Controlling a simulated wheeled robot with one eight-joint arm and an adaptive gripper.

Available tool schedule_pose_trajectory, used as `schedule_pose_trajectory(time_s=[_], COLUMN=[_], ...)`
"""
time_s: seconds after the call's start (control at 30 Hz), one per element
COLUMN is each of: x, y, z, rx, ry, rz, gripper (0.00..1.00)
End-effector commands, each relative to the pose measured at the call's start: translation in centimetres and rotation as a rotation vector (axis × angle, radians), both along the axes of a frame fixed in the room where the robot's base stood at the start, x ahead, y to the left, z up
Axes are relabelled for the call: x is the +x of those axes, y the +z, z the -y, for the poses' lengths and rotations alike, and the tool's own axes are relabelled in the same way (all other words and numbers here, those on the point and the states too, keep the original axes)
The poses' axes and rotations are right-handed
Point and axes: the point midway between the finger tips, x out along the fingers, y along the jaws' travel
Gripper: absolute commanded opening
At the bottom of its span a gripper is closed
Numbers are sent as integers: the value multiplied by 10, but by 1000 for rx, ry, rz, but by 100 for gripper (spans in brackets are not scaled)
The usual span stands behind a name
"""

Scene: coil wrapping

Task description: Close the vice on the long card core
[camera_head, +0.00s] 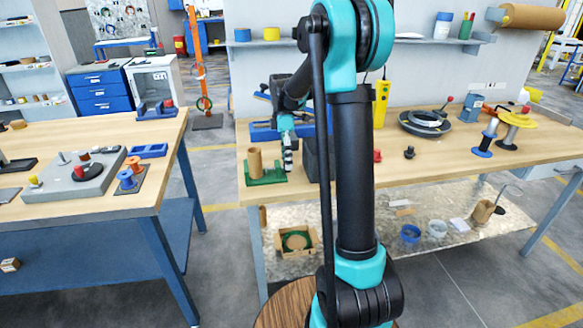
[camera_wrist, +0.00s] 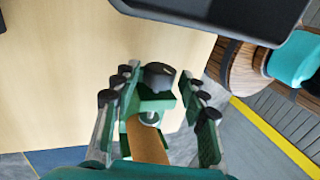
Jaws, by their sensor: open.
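The brown card core (camera_head: 254,161) stands upright on a green vice (camera_head: 268,178) at the left end of the right-hand workbench. A dark round knob (camera_wrist: 158,76) belongs to the vice. My gripper (camera_head: 288,166) points down just right of the core. In the wrist view my gripper (camera_wrist: 158,112) is open, with a finger on each side of the knob and vice. Contact cannot be told. The core's far end is hidden.
A dark box-like thing (camera_head: 318,158) stands right of my gripper. Blue trays (camera_head: 265,133) lie behind. Spools (camera_head: 487,138) and a dark ring (camera_head: 425,122) sit farther right. Another bench (camera_head: 100,205) stands left across a gap.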

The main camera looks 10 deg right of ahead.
Motion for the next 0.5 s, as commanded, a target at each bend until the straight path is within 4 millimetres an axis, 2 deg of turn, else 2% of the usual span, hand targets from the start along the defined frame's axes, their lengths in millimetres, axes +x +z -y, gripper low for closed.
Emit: schedule_pose_trajectory(time_s=[0.5], x=[-9], y=[2], z=[0], rx=[0], ry=[1], rz=[309], gripper=[43])
